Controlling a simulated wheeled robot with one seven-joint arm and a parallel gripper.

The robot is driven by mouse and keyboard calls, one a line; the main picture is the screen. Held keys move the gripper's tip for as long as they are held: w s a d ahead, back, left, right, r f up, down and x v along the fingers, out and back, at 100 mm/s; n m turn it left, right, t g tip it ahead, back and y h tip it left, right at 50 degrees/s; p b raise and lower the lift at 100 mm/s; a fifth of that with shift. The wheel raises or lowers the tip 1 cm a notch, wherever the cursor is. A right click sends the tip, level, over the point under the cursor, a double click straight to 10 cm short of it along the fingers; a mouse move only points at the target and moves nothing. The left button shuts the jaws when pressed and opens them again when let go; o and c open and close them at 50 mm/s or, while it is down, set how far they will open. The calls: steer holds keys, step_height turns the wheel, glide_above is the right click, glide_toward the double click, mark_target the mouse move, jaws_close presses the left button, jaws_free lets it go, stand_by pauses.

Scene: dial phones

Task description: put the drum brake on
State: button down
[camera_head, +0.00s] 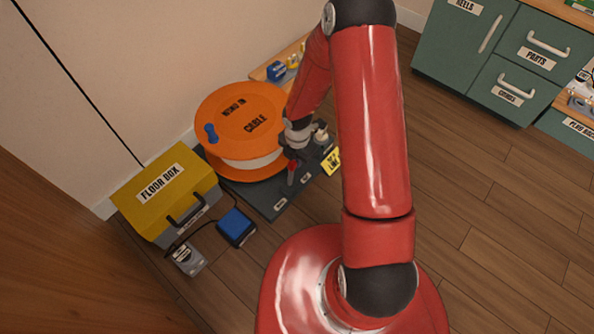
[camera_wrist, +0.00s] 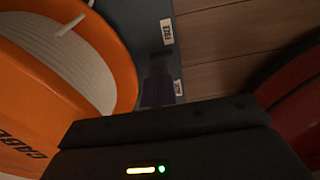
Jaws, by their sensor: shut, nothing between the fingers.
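A small red lever (camera_head: 291,174) stands on the base, right of the drum. My gripper (camera_head: 298,160) is low beside the drum, close to the lever; whether they touch cannot be told. In the wrist view, my gripper's dark body fills the bottom, with a dark shape (camera_wrist: 158,85) ahead over the base. My gripper is shut and holds nothing. A label reading FREE (camera_wrist: 167,32) and a second label (camera_wrist: 178,88) are on the base.
A yellow-lidded floor box (camera_head: 165,190), a blue block (camera_head: 236,227) and a small grey device (camera_head: 188,260) stand left of the base. A yellow tag (camera_head: 331,161) is at its right. Green cabinets (camera_head: 465,45) stand at the back right. The wooden floor at right is clear.

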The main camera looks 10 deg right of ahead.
steer(key=shift+s+a, duration=0.8)
steer(key=shift+a, duration=0.35)
steer(key=r+p, duration=0.2)
steer(key=d+r+p, duration=0.1)
steer(key=r+p, duration=0.1)
steer(key=w+r+p, duration=0.1)
steer(key=r+p, duration=0.2)
steer(key=shift+d+r, duration=0.1)
steer(key=shift+d, duration=0.05)
